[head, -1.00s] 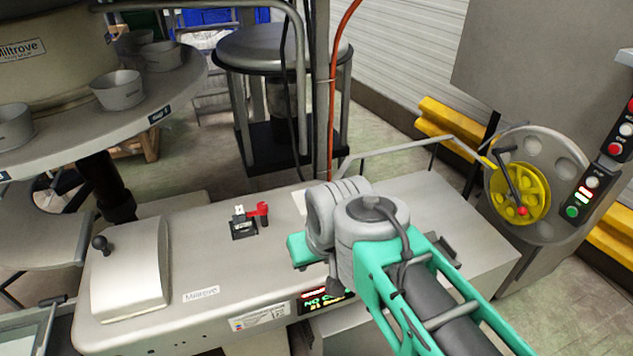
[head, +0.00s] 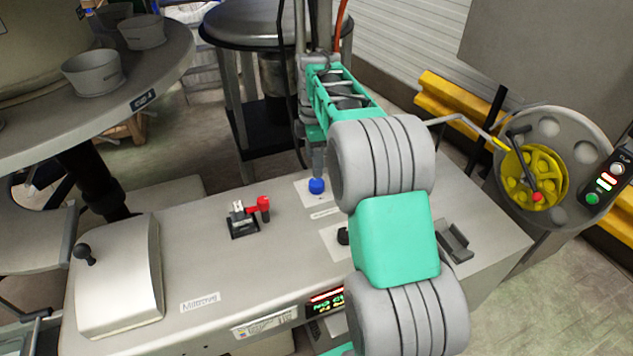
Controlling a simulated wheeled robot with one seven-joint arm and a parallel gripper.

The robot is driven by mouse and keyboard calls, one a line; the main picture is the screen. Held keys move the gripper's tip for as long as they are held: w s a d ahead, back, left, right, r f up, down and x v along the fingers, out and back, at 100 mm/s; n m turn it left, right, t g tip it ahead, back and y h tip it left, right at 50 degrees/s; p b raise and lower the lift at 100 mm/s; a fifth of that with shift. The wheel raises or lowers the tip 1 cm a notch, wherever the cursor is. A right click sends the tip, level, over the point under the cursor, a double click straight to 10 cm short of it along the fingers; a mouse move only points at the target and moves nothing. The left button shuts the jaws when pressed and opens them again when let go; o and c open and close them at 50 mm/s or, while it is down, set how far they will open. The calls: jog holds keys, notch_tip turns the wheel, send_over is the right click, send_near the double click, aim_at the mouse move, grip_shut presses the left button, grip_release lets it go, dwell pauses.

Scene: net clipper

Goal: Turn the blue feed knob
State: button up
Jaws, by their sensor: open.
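The blue feed knob (head: 316,186) stands on a pale plate on top of the grey machine housing, near its back edge, in the head view. My gripper (head: 317,163) points down directly above the knob, its grey tip just over it or close behind it. It is open and holds nothing that I can see. The gap between the fingers is too small to make out, and I cannot tell whether they touch the knob. My arm covers part of the housing to the right of the knob.
A red-handled switch (head: 258,205) sits left of the knob on the housing (head: 215,255). A black knob (head: 343,236) lies nearer, beside my arm. A grey bracket (head: 455,242) and a yellow handwheel (head: 533,178) are to the right. A round stool-like stand (head: 262,22) is behind.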

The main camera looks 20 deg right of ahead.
aim_at(317, 182)
jog(key=shift+w+d+f+n, duration=0.35)
jog(key=shift+f, duration=0.2)
jog(key=shift+w+d+f+n, duration=0.35)
jog(key=shift+f, duration=0.2)
notch_tip(317, 182, down, 8)
jog(key=shift+r+p, duration=0.25)
jog(key=shift+p, duration=0.6)
jog(key=c, duration=1.4)
